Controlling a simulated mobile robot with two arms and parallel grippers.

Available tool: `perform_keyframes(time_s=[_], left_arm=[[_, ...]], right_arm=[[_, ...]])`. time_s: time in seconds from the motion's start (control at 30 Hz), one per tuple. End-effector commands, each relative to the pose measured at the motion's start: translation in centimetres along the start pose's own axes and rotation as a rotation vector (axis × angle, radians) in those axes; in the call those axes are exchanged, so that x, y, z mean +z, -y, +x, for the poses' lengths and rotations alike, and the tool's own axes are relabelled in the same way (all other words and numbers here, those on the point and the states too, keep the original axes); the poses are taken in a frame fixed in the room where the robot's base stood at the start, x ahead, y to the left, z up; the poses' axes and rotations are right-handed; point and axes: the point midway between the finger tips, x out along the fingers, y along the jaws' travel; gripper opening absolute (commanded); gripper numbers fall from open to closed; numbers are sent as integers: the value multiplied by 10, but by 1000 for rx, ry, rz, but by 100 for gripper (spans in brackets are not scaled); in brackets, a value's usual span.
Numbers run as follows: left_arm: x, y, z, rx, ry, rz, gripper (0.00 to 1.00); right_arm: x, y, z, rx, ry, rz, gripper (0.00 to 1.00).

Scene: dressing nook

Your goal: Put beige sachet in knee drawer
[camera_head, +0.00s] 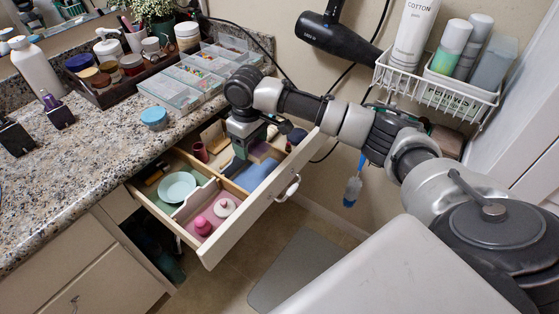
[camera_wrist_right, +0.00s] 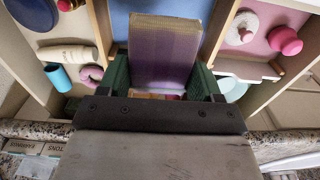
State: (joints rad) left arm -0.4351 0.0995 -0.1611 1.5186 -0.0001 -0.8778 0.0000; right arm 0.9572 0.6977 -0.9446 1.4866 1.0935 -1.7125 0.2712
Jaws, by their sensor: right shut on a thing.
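The knee drawer (camera_head: 246,222) is pulled out below the counter, with a silver handle on its front and divided compartments inside. My right gripper (camera_head: 238,166) reaches down into the drawer from above. In the right wrist view its green fingers are shut on a flat packet (camera_wrist_right: 165,55) with a purple face and a beige edge. The packet is over the blue-lined compartment (camera_head: 259,176); whether it touches the liner I cannot tell. No other beige sachet stands out clearly. My left gripper is out of view.
A hair dryer (camera_head: 338,38) hangs on the wall.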

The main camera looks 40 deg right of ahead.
Motion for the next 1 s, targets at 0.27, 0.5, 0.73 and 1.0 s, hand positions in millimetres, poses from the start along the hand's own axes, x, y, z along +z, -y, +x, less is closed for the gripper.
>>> perform_keyframes(time_s=[0.27, 0.5, 0.73, 1.0], left_arm=[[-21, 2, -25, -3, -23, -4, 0], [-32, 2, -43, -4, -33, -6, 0], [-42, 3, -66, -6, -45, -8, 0], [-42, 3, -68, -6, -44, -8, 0]], right_arm=[[0, 0, 48, 1, 4, 1, 42], [0, 0, 72, 2, 3, 0, 42], [0, 0, 100, 1, 1, -1, 42], [0, 0, 100, 1, 1, -1, 42]])
